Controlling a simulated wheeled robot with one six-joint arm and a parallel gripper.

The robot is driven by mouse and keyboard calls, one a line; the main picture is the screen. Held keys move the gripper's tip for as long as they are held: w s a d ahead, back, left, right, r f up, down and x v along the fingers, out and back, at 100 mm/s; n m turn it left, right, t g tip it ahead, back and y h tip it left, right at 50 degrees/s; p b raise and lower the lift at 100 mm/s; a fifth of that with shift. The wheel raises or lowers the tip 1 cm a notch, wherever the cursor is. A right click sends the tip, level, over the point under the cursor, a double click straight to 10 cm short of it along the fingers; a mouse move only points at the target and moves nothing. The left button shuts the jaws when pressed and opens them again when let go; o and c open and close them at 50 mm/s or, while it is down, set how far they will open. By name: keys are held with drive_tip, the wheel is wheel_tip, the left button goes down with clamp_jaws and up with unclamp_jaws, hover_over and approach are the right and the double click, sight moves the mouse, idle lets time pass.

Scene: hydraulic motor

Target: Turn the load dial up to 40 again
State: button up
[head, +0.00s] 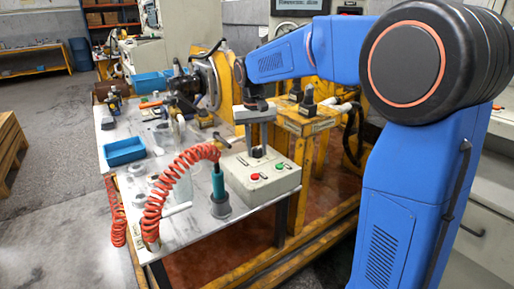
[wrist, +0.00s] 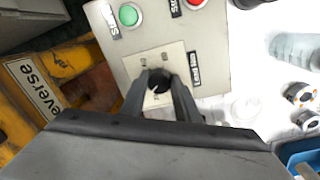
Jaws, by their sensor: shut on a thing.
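The load dial is a small black knob (wrist: 158,80) on a pale square plate (wrist: 172,59) of the grey control box (wrist: 130,66). In the wrist view my gripper (wrist: 160,88) has its two dark fingers on either side of the knob, shut on it. The plate's scale marks are partly covered by the fingers, and I cannot read the dial's setting. In the head view the control box (head: 276,188) stands on the table's right part, with my gripper (head: 257,152) pointing down at the knob from above.
A green button (wrist: 128,14) and a red button (wrist: 195,3) sit on the same box. A teal tool (head: 217,183) with a red coiled hose (head: 160,180) stands left of the box. A yellow frame with a "Reverse" label (wrist: 38,88) is close by. A blue tray (head: 124,151) lies further left.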

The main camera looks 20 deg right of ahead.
sight(254, 150)
drive_tip(key=m, duration=0.6)
drive_tip(key=shift+w, duration=0.15)
drive_tip(key=shift+r, duration=0.1)
idle(0.3)
drive_tip(key=o, duration=1)
drive_tip(key=shift+o, duration=0.2)
wheel_tip(254, 150, up, 17)
drive_tip(key=shift+w+a+r, duration=0.15)
drive_tip(key=shift+w+a, duration=0.1)
drive_tip(key=shift+a, duration=0.15)
drive_tip(key=shift+s, duration=0.1)
